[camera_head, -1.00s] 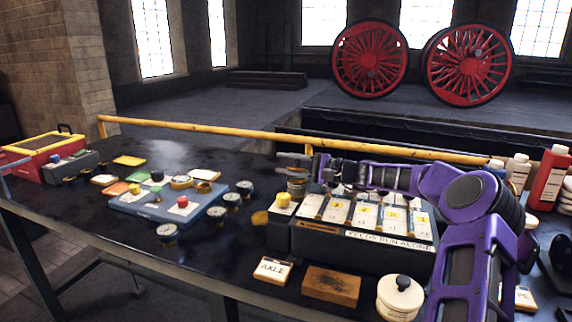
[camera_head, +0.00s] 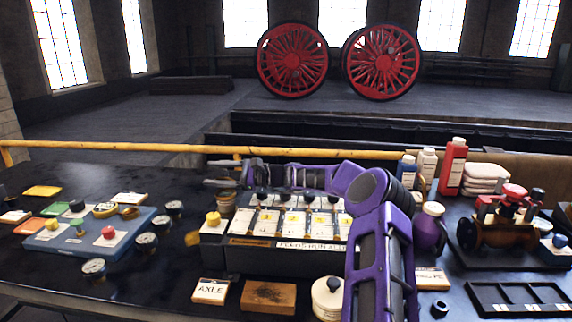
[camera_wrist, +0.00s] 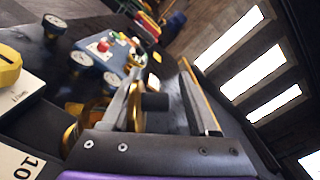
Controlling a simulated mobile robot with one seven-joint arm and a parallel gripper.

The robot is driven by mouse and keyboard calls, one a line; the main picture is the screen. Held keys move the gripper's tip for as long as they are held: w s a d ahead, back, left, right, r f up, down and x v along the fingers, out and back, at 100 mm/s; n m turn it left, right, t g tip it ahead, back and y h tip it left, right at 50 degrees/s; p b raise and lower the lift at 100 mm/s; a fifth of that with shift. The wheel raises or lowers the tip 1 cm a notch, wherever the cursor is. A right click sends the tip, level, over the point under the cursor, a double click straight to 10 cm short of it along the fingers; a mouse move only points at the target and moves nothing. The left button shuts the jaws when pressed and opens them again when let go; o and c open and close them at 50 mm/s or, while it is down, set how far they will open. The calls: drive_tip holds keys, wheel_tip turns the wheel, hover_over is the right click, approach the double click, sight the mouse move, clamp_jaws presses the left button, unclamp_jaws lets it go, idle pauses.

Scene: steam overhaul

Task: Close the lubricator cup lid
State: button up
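A small round brass-and-grey cup (camera_head: 227,204) stands at the left end of the grey box labelled "FEEDS RUN ALONE" (camera_head: 285,260), behind a yellow knob (camera_head: 212,219). I cannot tell surely that it is the lubricator cup, nor how its lid stands. My gripper (camera_head: 216,173) is just above and left of this cup, pointing left, with its fingers apart. In the wrist view, my gripper (camera_wrist: 160,98) has brass parts (camera_wrist: 72,138) beside and behind its left finger, and a dark cylinder (camera_wrist: 154,102) shows between the fingers. Contact cannot be told.
A blue panel (camera_head: 60,243) with knobs and several gauges lies at the left. A wooden block (camera_head: 268,297), AXLE card (camera_head: 211,291) and cream pot (camera_head: 327,299) stand in front. Bottles (camera_head: 452,168) and a black tray (camera_head: 520,299) are right. A yellow rail (camera_head: 120,147) runs behind.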

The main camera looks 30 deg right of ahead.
drive_tip(key=s+d+m+p, duration=0.1)
drive_tip(key=s+d, duration=0.1)
drive_tip(key=d, duration=0.3)
drive_tip(key=s+d+m+p, duration=0.1)
drive_tip(key=s+d+m, duration=0.1)
drive_tip(key=d, duration=0.3)
drive_tip(key=s+d+m+p, duration=0.1)
drive_tip(key=s+d+m, duration=0.1)
drive_tip(key=s+d, duration=0.2)
drive_tip(key=shift+d, duration=1.05)
drive_tip(key=shift+s+f+m, duration=0.1)
drive_tip(key=shift+f+m, duration=0.2)
drive_tip(key=shift+m, duration=0.1)
drive_tip(key=shift+s+d+f+m+b, duration=0.15)
drive_tip(key=shift+d+f+m+b, duration=0.15)
drive_tip(key=shift+b, duration=0.1)
drive_tip(key=shift+s+d+r+m, duration=0.15)
drive_tip(key=shift+s+d+m, duration=0.05)
drive_tip(key=shift+d+m, duration=0.15)
drive_tip(key=shift+s+d+r+b, duration=0.25)
drive_tip(key=shift+d+r+b, duration=0.15)
drive_tip(key=shift+d+b, duration=0.1)
